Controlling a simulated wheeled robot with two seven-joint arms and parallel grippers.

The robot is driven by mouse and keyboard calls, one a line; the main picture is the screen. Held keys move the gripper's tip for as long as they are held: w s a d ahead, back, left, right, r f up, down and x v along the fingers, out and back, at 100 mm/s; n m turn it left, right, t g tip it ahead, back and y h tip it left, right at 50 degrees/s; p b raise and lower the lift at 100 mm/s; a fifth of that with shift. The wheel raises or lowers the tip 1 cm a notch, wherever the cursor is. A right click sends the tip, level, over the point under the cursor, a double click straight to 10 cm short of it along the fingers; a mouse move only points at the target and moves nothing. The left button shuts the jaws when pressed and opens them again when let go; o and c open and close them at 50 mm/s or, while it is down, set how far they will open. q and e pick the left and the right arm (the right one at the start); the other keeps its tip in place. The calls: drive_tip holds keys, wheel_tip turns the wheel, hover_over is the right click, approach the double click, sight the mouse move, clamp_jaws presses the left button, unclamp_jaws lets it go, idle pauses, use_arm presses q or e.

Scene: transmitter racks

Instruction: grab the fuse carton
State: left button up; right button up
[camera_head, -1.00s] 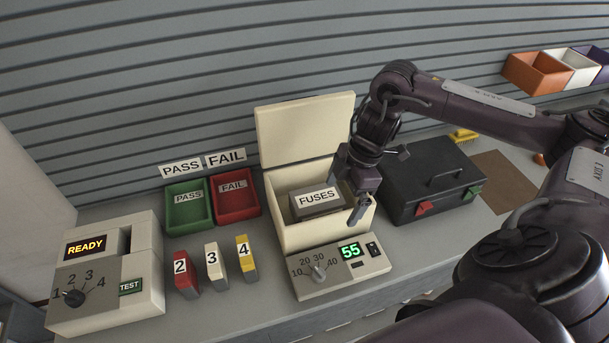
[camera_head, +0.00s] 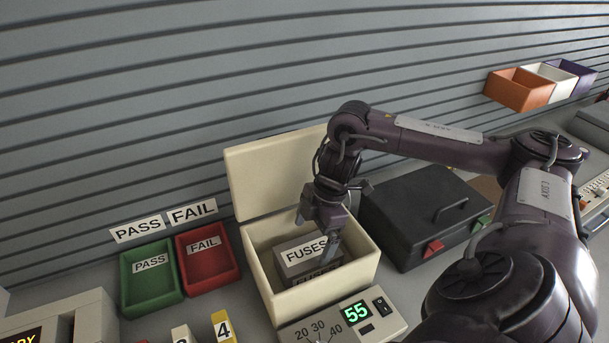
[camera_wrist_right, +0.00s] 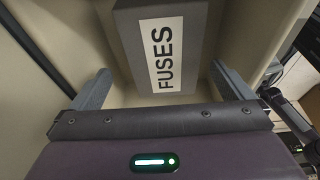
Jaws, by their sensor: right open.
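The fuse carton (camera_head: 297,262) is a grey box with a white FUSES label. It sits inside the open cream box (camera_head: 365,268), whose lid stands raised at the back. My right gripper (camera_head: 318,236) reaches down into the cream box from above, over the right part of the carton. In the right wrist view, the carton (camera_wrist_right: 165,45) lies ahead, between the lines of the two open fingers, with nothing held. I cannot tell whether a finger touches it. My left gripper is not in view.
Green PASS (camera_head: 150,280) and red FAIL (camera_head: 208,262) trays stand left of the cream box. A black case (camera_head: 415,215) stands close on its right. A panel reading 55 (camera_head: 345,318) is at its front. Coloured bins (camera_head: 520,90) hang at the upper right.

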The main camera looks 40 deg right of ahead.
sight(308, 250)
drive_tip(key=shift+w+a+f, duration=0.1)
drive_tip(key=shift+f, duration=0.35)
drive_tip(key=p+x, duration=0.1)
drive_tip(key=x, duration=0.2)
drive_tip(key=p+x, duration=0.1)
drive_tip(key=x, duration=0.2)
drive_tip(key=shift+s+a+p, duration=0.15)
drive_tip(key=shift+s+p, duration=0.1)
drive_tip(key=shift+p, duration=0.1)
drive_tip(key=shift+f, duration=0.25)
drive_tip(key=shift+c, duration=0.8)
drive_tip(key=shift+r, duration=0.1)
drive_tip(key=c, duration=1.1)
drive_tip(key=shift+w, duration=0.1)
